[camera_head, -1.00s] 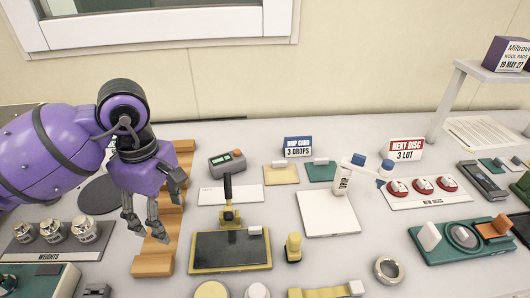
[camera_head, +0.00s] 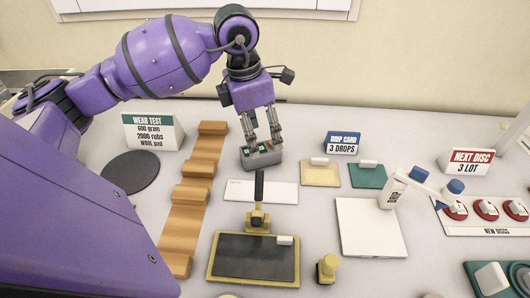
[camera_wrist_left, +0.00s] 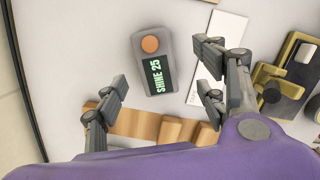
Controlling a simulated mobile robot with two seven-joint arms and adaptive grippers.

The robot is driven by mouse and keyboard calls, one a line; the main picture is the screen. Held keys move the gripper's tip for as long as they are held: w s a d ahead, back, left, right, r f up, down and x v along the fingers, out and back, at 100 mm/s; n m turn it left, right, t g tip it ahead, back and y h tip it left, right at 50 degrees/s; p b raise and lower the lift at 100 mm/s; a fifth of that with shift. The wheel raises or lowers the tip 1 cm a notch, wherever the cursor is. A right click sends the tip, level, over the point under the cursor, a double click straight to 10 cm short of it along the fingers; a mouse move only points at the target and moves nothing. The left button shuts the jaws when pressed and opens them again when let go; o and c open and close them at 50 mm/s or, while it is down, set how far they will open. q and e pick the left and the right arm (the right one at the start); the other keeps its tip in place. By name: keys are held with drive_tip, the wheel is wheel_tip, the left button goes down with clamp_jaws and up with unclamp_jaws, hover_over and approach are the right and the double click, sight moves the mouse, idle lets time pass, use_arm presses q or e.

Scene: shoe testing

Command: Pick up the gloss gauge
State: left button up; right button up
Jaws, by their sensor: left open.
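The gloss gauge (camera_head: 262,156) is a small grey box lying on the table behind the white card. In the left wrist view the gauge (camera_wrist_left: 154,62) shows an orange round button and a dark display reading "SHINE 25". My left gripper (camera_head: 262,140) is open above the gauge, its fingers pointing down and partly covering it in the head view. In the left wrist view the open fingers (camera_wrist_left: 160,100) stand to either side of the gauge's lower end, apart from it. My right gripper is not in view.
A white card (camera_head: 260,191) and a yellow-framed black plate (camera_head: 252,259) with a handle lie in front of the gauge. A wooden stepped rack (camera_head: 196,187) is to the left. A drop card sign (camera_head: 342,143) and small coloured cards stand to the right.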

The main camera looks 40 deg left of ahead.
sight(261, 148)
use_arm(q)
drive_tip(key=shift+w+a+f+p, duration=0.1)
drive_tip(key=shift+w+f+p, duration=0.15)
drive_tip(key=shift+f, duration=1.3)
drive_tip(key=shift+w+f+p, duration=0.15)
drive_tip(key=shift+w+f, duration=0.05)
drive_tip(key=shift+f, duration=1.35)
drive_tip(key=c, duration=1.5)
